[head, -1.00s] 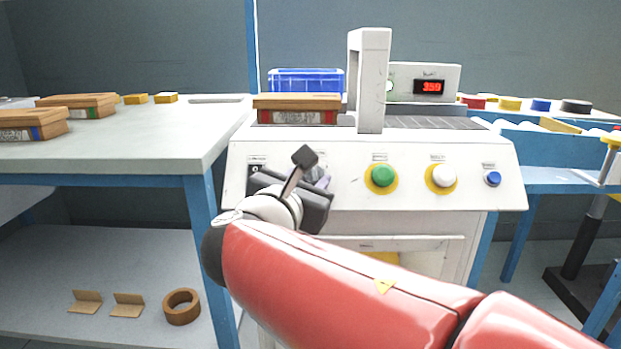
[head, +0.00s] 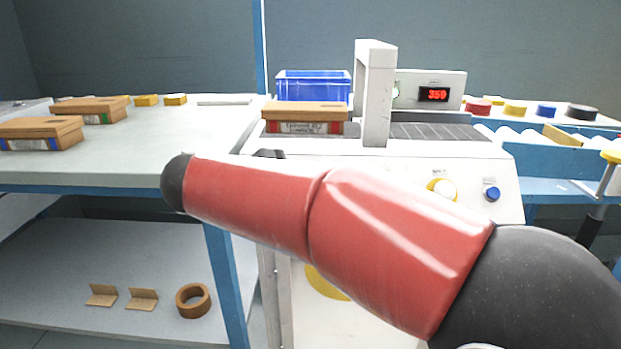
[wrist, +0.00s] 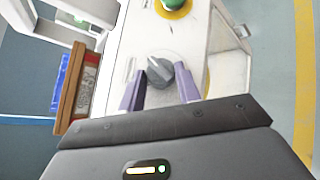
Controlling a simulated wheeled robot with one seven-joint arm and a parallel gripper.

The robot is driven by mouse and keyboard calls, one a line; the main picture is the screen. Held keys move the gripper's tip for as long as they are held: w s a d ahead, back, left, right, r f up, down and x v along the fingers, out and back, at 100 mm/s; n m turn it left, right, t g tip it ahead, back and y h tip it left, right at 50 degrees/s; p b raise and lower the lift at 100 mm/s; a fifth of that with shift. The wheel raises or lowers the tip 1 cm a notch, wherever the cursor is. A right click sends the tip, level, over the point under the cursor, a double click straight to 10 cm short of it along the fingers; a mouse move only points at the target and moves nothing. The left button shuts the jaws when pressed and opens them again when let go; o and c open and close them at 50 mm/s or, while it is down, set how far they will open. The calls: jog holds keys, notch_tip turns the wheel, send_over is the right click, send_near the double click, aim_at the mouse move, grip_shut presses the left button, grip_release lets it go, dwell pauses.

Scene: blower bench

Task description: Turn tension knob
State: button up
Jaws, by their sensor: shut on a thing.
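The tension knob (wrist: 160,70) is a grey round dial with a raised ridge on the white machine's front panel, in the wrist view. My gripper (wrist: 160,82) has its two purple fingers on either side of the knob, shut on it. In the head view my red arm hides the knob and nearly all of the gripper. The white machine (head: 440,155) stands at the centre.
A green button (wrist: 173,4) sits near the knob. A boxed part (head: 305,112) lies on the machine, before a blue bin (head: 312,86). A table (head: 215,140) adjoins at left.

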jog(key=shift+m+g+p, duration=0.45)
jog(key=shift+m+g, duration=0.05)
jog(key=shift+m, duration=0.1)
jog(key=o, duration=1)
jog(key=p+v, duration=0.1)
jog(key=v, duration=0.7)
jog(key=shift+w, duration=0.1)
jog(key=shift+d, duration=0.1)
